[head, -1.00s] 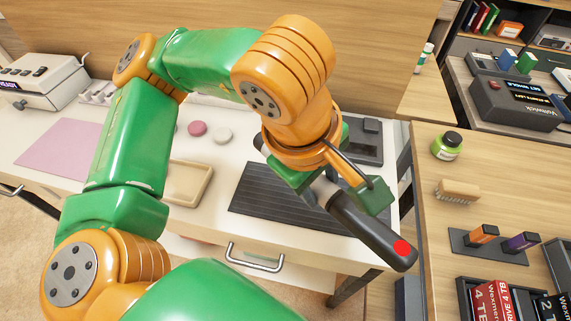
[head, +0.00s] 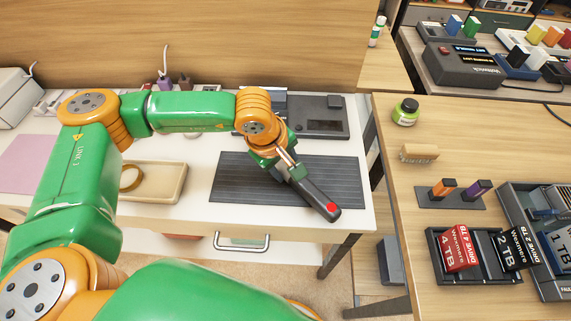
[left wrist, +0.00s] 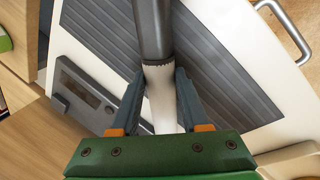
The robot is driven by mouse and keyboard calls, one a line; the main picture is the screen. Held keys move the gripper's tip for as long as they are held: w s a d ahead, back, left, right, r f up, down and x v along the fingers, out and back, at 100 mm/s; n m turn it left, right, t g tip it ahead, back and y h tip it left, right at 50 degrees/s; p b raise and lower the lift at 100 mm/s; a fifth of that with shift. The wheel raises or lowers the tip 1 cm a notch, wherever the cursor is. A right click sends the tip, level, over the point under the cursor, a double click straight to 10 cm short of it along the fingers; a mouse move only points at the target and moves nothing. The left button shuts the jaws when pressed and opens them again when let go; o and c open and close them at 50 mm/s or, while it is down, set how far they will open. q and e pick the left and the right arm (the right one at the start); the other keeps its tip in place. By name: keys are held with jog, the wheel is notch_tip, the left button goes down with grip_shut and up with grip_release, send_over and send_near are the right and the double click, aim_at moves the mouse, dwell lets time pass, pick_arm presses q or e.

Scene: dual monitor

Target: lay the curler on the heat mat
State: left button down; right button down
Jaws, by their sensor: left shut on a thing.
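The curler (head: 317,197) has a dark handle with a red end and shows a pale section in the left wrist view (left wrist: 158,85). My left gripper (head: 287,167) is shut on the curler, with its fingers on either side of the pale section. The ribbed dark grey heat mat (head: 230,185) lies on the white desk. The curler is over the right part of the mat, its red end pointing to the mat's front right edge. I cannot tell whether it touches the mat. My gripper hides part of the curler. My right gripper is not in view.
A grey device with a display (head: 322,127) stands just behind the mat. A beige tray (head: 168,192) with a ring in it lies left of the mat. A wooden desk (head: 400,200) with a brush (head: 419,153), a green jar (head: 405,112) and drives is to the right.

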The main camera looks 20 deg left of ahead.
pick_arm(q)
jog(key=shift+f, duration=0.25)
jog(key=shift+f+b, duration=0.25)
jog(key=shift+b, duration=0.1)
jog(key=c, duration=0.7)
grip_release()
jog(key=shift+r, duration=0.1)
jog(key=shift+r+p, duration=0.4)
jog(key=v, duration=1.1)
jog(key=shift+s+r+b, duration=0.2)
jog(key=shift+r+b, duration=0.05)
jog(key=shift+b, duration=0.1)
